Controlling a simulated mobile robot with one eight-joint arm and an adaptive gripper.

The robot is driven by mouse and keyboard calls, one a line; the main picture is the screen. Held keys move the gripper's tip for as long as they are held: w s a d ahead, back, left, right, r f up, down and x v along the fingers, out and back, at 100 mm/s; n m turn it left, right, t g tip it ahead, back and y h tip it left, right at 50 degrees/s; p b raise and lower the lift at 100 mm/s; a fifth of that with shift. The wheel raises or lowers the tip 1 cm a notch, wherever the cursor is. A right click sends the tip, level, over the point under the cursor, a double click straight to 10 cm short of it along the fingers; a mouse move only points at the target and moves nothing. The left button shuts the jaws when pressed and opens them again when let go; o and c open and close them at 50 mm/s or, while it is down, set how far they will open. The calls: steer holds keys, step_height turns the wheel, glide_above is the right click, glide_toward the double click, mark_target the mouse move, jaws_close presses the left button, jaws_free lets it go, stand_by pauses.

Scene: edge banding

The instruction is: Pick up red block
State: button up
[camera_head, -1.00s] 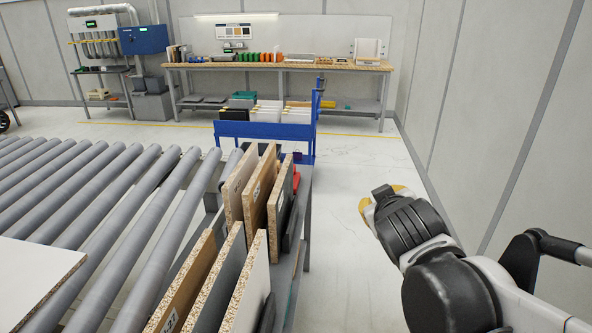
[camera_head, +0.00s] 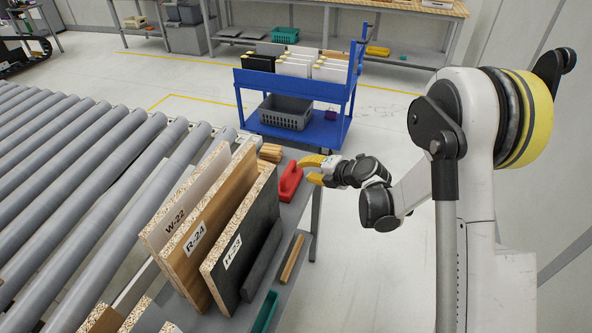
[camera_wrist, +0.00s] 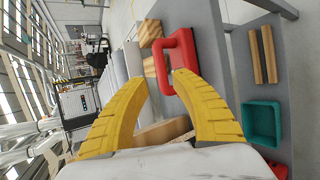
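The red block (camera_head: 290,181) has a raised handle and sits on the grey bench beside the dark panel marked H-23. In the wrist view the red block (camera_wrist: 183,66) lies just beyond my fingertips, with its handle loop facing them. My gripper (camera_head: 314,169) has two yellow fingers and is just right of the red block in the head view. In the wrist view my gripper (camera_wrist: 168,82) is open, with a gap between the fingers and nothing held. I cannot tell whether a fingertip touches the block.
Labelled panels (camera_head: 205,235) stand upright left of the block. Wooden pieces (camera_head: 270,152) lie behind it. A wooden strip (camera_head: 291,258) and a teal tray (camera_head: 265,312) are nearer on the bench. A roller conveyor (camera_head: 70,150) is at left, a blue cart (camera_head: 290,90) behind.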

mark_target(291, 170)
steer(key=x, duration=0.2)
steer(key=b+x, duration=0.1)
steer(key=x, duration=0.2)
steer(key=shift+s+a, duration=0.25)
steer(key=b+x, duration=0.2)
steer(key=x, duration=0.3)
steer(key=shift+w+f+b, duration=0.1)
steer(key=shift+f+b, duration=0.1)
steer(key=shift+b, duration=0.2)
steer(key=shift+r, duration=0.1)
jaws_close()
